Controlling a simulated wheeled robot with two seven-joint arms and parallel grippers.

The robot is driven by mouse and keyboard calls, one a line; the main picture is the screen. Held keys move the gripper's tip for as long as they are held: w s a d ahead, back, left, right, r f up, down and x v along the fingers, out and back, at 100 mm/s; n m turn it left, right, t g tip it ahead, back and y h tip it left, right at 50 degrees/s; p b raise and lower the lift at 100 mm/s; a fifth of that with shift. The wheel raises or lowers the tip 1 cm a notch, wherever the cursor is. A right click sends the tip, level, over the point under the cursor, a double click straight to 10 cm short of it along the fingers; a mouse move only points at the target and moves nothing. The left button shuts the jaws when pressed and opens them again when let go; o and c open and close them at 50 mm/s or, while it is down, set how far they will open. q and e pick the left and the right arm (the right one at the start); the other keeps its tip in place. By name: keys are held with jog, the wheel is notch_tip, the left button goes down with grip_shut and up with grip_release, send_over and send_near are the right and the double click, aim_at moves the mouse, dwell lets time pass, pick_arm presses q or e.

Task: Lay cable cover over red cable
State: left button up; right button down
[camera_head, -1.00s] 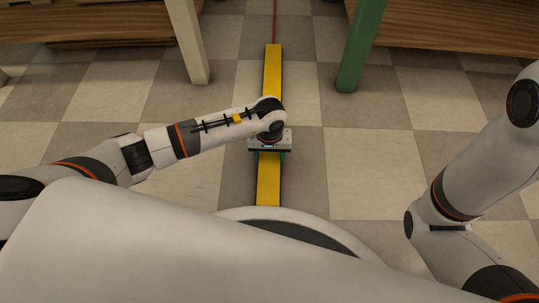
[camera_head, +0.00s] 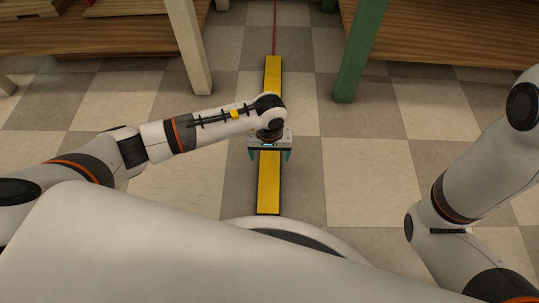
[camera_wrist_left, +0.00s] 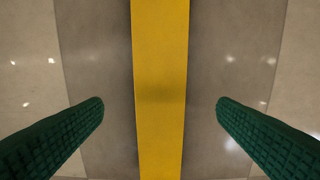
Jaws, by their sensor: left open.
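The yellow cable cover (camera_head: 269,187) lies lengthwise on the tiled floor, running away from my base. The red cable (camera_head: 275,28) shows as a thin line beyond the cover's far end, in line with it; any cable beneath the cover is hidden. My left gripper (camera_head: 269,156) is above the cover, with its teal fingers open on either side of it. In the left wrist view the cover (camera_wrist_left: 160,85) runs between the two green finger pads, with a clear gap on both sides. My right gripper is out of view; only part of the right arm shows.
A pale table leg (camera_head: 187,45) stands at the left and a green leg (camera_head: 357,50) at the right, under wooden tabletops or shelves (camera_head: 455,42). The checkered floor (camera_head: 365,160) beside the cover is clear.

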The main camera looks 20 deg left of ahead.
aim_at(269, 166)
pick_arm(q)
notch_tip(269, 166, up, 6)
jog(key=p, duration=0.2)
jog(key=shift+p, duration=0.35)
